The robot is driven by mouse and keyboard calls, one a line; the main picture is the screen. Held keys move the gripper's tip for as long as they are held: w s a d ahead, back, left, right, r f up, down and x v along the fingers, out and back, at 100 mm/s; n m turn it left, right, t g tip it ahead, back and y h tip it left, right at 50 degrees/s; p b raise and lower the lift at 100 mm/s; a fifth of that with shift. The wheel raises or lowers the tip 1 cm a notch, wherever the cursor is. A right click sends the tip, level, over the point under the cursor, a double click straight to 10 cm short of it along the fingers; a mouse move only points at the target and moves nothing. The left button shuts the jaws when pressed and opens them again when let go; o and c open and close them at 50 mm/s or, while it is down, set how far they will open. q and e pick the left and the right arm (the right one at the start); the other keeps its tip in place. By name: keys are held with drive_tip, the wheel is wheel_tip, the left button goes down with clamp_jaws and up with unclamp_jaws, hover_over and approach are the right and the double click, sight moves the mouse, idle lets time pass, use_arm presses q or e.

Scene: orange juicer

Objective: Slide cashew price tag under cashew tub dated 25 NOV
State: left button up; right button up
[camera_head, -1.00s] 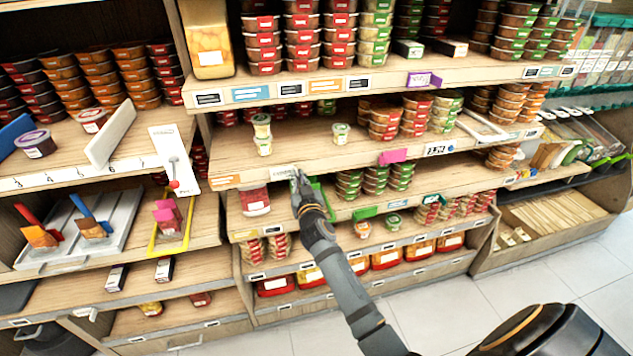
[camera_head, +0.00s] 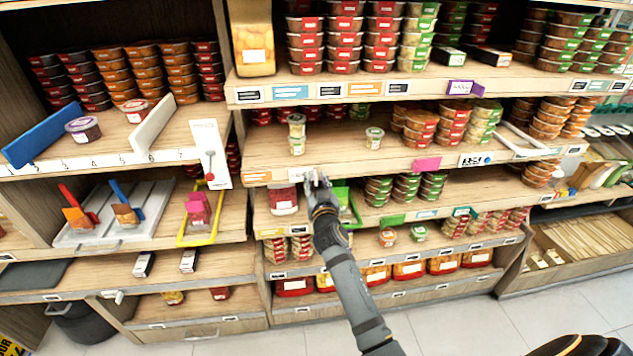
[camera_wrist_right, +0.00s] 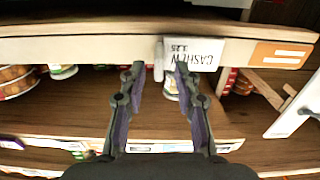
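The cashew price tag (camera_wrist_right: 205,52), white and reading CASHEW 1.25, appears upside down in the wrist view on the shelf's front edge. In the head view the tag (camera_head: 296,174) is just left of my right gripper (camera_head: 318,182). My right gripper's fingers (camera_wrist_right: 160,68) are apart; one tip overlaps the tag's near end, and I cannot tell whether it touches. Two small stacked tubs (camera_head: 297,135) stand on the shelf above the tag. A single similar tub (camera_head: 374,138) stands further right. Their names and dates are too small to read. My left gripper is out of view.
An orange label (camera_head: 257,176) is on the same edge, left of the tag. A pink label (camera_head: 426,164) is further right. A white upright sign (camera_head: 209,152) stands at the left. Lower shelves with stacked tubs lie close below my right gripper.

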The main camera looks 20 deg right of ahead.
drive_tip(key=v, duration=0.7)
drive_tip(key=shift+s, duration=0.25)
